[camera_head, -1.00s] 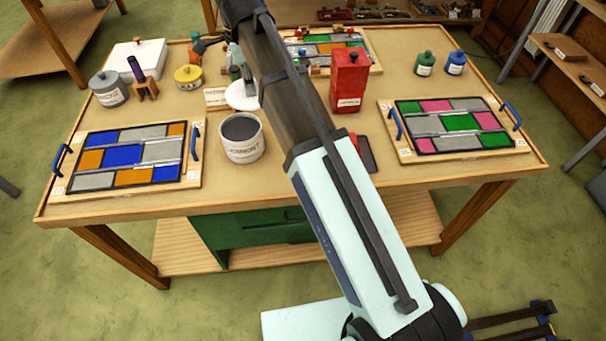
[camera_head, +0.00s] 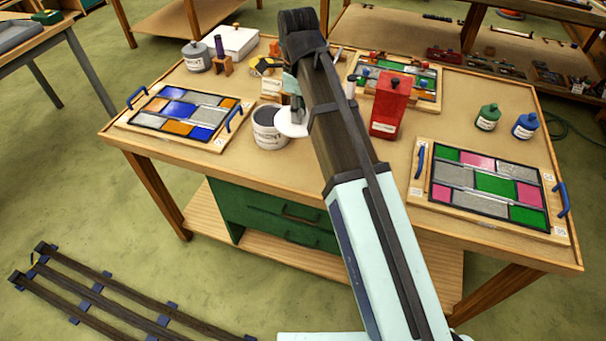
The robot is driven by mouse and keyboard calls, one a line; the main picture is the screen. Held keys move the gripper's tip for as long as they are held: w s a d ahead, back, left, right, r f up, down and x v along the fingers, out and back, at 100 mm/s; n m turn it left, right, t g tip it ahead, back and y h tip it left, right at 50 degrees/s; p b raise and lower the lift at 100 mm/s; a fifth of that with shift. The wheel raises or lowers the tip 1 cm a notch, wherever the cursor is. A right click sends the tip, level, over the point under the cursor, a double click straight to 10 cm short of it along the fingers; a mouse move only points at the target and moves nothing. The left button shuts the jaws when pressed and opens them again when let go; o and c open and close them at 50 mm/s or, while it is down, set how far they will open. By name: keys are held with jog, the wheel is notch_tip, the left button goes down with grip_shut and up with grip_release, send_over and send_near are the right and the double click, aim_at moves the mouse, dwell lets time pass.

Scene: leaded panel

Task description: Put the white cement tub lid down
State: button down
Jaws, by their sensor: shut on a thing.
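The white cement tub lid (camera_head: 291,125) is a round white disc, held roughly level beside the right side of the tub's rim. My gripper (camera_head: 296,104) is above it and shut on it; the fingertips are small and partly hidden by my arm. I cannot tell whether the lid touches the tub or how far it is above the table. The cement tub (camera_head: 270,138) is white with a dark label, stands upright and is open, with grey contents showing.
A red canister (camera_head: 390,105) stands right of my arm. A blue-orange panel (camera_head: 184,112) lies left, a green-pink panel (camera_head: 488,186) right, another panel (camera_head: 402,75) behind. A grey pot (camera_head: 195,57) and white box (camera_head: 234,40) stand at back left. Bare table (camera_head: 250,165) shows before the tub.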

jog(key=f+p, duration=0.2)
jog(key=f, duration=0.8)
jog(key=f+p, duration=0.2)
jog(key=f, duration=0.8)
jog(key=shift+w+a, duration=0.15)
jog(key=shift+a, duration=0.05)
jog(key=shift+f, duration=0.1)
jog(key=c, duration=0.9)
grip_release()
notch_tip(320, 180, up, 12)
jog(key=b, duration=0.3)
jog(key=shift+r, duration=0.2)
